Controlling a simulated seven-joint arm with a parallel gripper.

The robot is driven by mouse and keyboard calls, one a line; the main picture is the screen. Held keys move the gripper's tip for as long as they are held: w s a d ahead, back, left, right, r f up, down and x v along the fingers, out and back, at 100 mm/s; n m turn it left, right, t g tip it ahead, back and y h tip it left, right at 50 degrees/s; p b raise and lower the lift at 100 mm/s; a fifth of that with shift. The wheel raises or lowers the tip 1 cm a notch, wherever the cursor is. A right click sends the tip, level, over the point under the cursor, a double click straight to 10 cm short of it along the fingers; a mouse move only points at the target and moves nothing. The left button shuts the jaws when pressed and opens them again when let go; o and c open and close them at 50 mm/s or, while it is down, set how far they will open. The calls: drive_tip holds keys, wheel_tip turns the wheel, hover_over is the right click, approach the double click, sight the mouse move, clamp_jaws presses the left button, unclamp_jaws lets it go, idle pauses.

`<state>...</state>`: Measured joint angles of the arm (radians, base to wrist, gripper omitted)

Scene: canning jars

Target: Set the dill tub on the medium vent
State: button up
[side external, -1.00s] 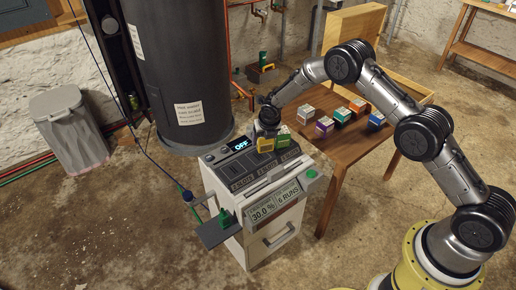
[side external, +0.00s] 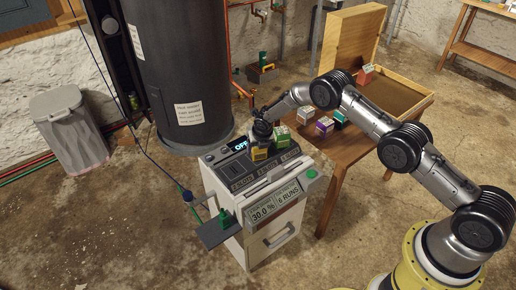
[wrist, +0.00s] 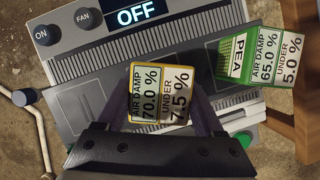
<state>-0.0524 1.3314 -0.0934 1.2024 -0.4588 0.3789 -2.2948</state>
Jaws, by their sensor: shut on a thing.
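A yellow tub (side external: 259,154) is held in my gripper (side external: 262,143), low over the top of the grey dryer unit (side external: 240,172). In the wrist view the yellow tub (wrist: 160,94) sits between both fingers of my gripper (wrist: 163,100). Its labels read air damp 70.0 % and under 7.5 %; its name does not show, so I cannot confirm it is dill. Slotted vents lie on the unit's top; their size marks are too small to read. I cannot tell whether the tub touches the vent under it.
A green tub marked PEA (wrist: 238,56) stands on the unit right of the held tub. The display (wrist: 134,15) reads OFF. Several tubs, including a purple one (side external: 324,126), stand on the wooden table (side external: 345,150) beside an open wooden box (side external: 408,95).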

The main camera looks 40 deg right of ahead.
drive_tip(key=shift+f, duration=0.1)
drive_tip(key=o, duration=1.4)
drive_tip(key=shift+f, duration=0.1)
drive_tip(key=v, duration=1.2)
drive_tip(key=shift+r, duration=0.2)
drive_tip(key=shift+r, duration=0.1)
